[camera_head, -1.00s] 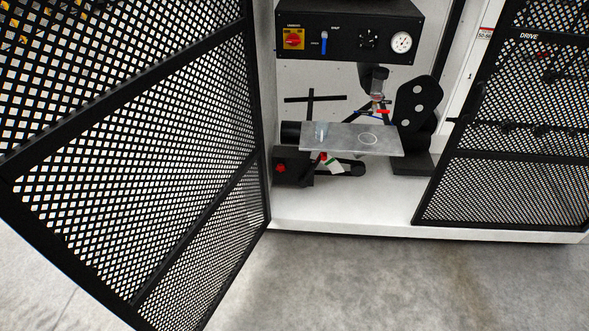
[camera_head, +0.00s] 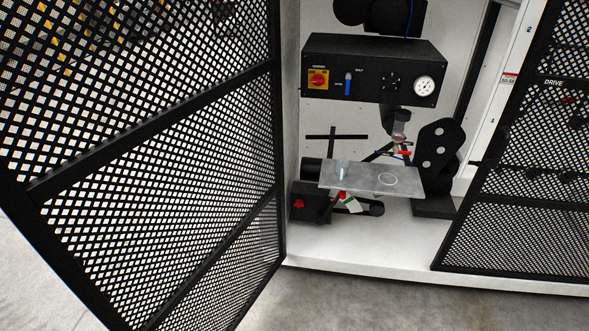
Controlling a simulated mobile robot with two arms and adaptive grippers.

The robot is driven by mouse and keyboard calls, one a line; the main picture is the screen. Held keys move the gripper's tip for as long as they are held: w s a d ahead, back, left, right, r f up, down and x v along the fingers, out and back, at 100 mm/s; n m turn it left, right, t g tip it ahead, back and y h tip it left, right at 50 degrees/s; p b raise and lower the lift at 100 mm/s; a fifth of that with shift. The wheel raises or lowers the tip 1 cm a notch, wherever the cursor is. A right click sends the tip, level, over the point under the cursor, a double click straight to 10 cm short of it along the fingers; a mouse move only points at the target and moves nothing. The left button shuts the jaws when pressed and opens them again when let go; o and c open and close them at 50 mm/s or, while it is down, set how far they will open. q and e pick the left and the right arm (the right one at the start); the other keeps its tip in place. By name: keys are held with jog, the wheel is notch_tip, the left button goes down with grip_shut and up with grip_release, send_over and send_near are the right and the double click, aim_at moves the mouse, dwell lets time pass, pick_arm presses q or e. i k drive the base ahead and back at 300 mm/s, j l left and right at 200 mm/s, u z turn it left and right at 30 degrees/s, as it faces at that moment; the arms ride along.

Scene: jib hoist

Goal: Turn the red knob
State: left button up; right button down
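A red knob (camera_head: 318,79) sits on a yellow plate at the left of the black control box (camera_head: 368,70), inside the open white cabinet. A second, smaller red knob or button (camera_head: 299,203) shows on a low black block (camera_head: 312,200) at the cabinet's lower left. A blue lever (camera_head: 348,84) stands right of the yellow plate, with a black dial and a white gauge further right. Neither of my grippers is in view.
A black mesh door (camera_head: 160,190) stands open on the left. Another mesh panel marked DRIVE (camera_head: 530,180) covers the right side. A grey metal plate (camera_head: 360,177) lies below the control box. The floor in front (camera_head: 350,305) is clear.

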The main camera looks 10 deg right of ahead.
aim_at(298, 204)
jog(key=i+l+u, duration=0.1)
jog(key=i+l, duration=1.35)
jog(key=i, duration=0.05)
